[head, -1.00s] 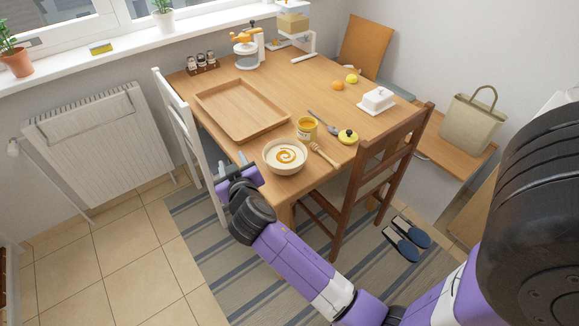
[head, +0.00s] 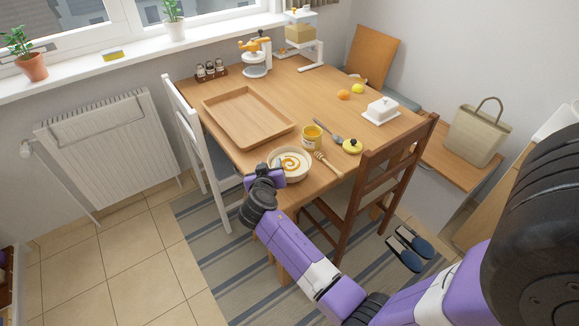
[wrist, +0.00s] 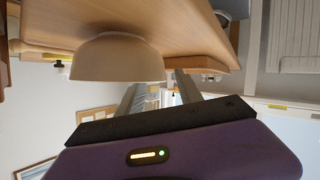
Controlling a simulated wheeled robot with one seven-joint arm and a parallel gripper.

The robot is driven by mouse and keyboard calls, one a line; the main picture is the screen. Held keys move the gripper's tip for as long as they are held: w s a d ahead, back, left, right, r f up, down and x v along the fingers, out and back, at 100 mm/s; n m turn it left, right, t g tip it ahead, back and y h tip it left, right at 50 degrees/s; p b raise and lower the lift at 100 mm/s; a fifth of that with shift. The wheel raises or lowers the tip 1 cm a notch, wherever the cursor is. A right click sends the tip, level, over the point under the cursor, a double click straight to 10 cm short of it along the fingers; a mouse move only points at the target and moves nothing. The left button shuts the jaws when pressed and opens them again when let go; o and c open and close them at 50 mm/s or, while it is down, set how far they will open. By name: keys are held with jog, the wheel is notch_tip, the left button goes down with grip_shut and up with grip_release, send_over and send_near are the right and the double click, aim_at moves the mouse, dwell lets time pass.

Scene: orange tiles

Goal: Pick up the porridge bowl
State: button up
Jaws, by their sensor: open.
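The porridge bowl (head: 291,166) is cream, with an orange swirl on its filling. It stands at the near edge of the wooden table, and shows upside down in the wrist view (wrist: 115,60). My gripper (head: 275,165) is at the bowl's near left side, partly covering it in the head view. In the wrist view its open fingers (wrist: 157,80) reach up to the bowl's rim, with the bowl's edge appearing between them. Nothing is clearly held. I cannot tell whether a finger touches the bowl.
A wooden tray (head: 232,140) lies behind left. A brown chair (head: 385,170) stands at right, a white chair (head: 190,140) at left.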

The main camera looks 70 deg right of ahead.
jog(key=shift+w+d+f, duration=0.1)
jog(key=shift+d+f, duration=0.1)
jog(key=shift+d, duration=0.25)
grip_shut()
jog(key=shift+a, duration=0.1)
dwell(1.0)
